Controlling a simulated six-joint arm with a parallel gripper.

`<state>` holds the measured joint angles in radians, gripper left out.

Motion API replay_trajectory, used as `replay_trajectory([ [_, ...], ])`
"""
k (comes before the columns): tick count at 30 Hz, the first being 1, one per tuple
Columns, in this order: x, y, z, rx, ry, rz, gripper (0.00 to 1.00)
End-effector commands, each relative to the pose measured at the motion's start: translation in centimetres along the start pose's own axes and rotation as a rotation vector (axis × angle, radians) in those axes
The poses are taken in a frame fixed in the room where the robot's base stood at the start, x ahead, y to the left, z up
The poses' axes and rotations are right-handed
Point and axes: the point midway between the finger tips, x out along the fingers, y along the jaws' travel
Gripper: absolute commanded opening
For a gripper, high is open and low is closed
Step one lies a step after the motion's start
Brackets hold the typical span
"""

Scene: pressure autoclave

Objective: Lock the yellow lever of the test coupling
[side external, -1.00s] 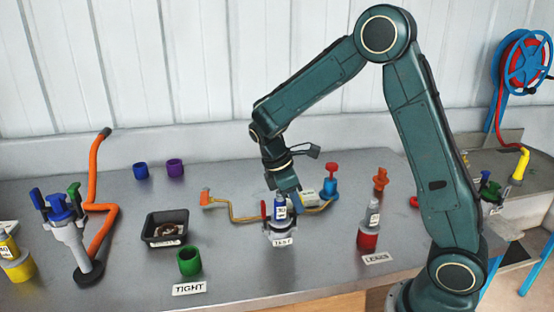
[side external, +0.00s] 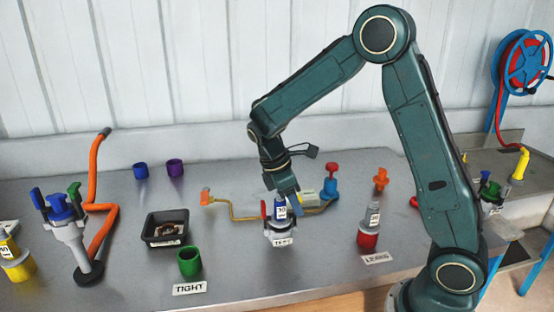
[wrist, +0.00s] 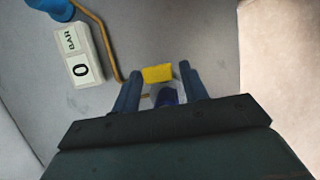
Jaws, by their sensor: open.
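The test coupling (side external: 280,228) stands upright on the bench, a grey base with a TEST label. A blue part with a white label (side external: 281,212) sits in its top, and a red lever (side external: 264,209) is on its left side. In the wrist view the yellow lever (wrist: 157,73) shows between my fingertips, with a dark blue part (wrist: 167,96) just behind it. My gripper (wrist: 160,70) is open, one finger on each side of the yellow lever; contact cannot be told. In the side view my gripper (side external: 288,201) points down at the coupling's top and hides the yellow lever.
A black tray (side external: 166,228) and green cup (side external: 189,261) are left. Bare bench lies in front.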

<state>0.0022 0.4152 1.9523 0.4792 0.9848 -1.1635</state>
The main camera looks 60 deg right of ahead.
Motion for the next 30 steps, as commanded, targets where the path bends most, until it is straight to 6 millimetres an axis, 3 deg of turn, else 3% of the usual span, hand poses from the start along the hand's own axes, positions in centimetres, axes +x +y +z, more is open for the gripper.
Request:
replay_trajectory([
  [8, -1.6, 0.1, 0.0, 0.0, 0.001, 0.003, 0.44],
  [22, -8.1, 0.0, -0.1, -0.001, 0.003, 0.003, 0.44],
  [30, -10.4, 0.0, -0.1, -0.001, 0.0, 0.003, 0.44],
])
